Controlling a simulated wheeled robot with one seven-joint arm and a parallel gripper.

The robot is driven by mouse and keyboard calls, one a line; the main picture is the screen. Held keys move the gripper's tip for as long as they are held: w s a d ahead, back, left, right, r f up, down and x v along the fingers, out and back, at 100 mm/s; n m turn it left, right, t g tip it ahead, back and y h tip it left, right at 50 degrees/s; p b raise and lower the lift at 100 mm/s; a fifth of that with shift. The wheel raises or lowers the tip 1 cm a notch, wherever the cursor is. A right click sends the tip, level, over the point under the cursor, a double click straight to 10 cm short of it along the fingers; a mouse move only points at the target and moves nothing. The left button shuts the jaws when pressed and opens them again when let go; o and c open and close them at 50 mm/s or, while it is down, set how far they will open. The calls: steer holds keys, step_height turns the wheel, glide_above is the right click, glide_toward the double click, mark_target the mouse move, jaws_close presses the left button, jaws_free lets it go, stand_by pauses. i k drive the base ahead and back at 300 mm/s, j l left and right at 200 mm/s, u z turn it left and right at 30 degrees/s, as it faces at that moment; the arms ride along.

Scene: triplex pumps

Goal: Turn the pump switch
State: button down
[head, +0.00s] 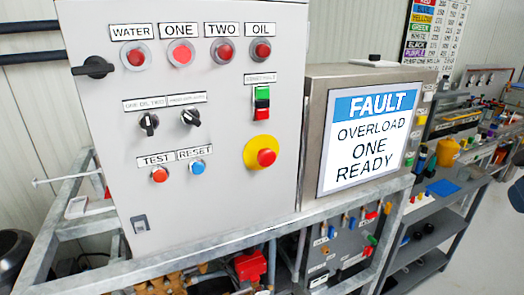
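The grey control panel (215,200) fills the left and middle of the head view. Two black rotary switches sit side by side on it, a left switch (149,123) and a right switch (190,117). The left knob looks near upright; the right one looks tilted. Their small labels are too blurred to read surely, so I cannot tell which is the pump switch. A larger black rotary handle (94,67) is at the panel's left edge, turned roughly level. My gripper is not in view.
Red lamps labelled WATER, ONE, TWO and OIL (261,50) line the top. Below are TEST and RESET buttons, a green and red button pair (262,103) and a red stop button (266,157). The screen (368,142) reads FAULT OVERLOAD ONE READY. Cluttered shelves (440,200) stand right.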

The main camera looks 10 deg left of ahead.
mark_target(148, 122)
steer(key=u, duration=1.4)
steer(key=k+j+u, duration=0.45)
steer(key=j, duration=0.2)
steer(key=k+j+u, duration=0.2)
steer(key=j, duration=0.2)
steer(key=i+l, duration=0.25)
steer(key=i, duration=0.15)
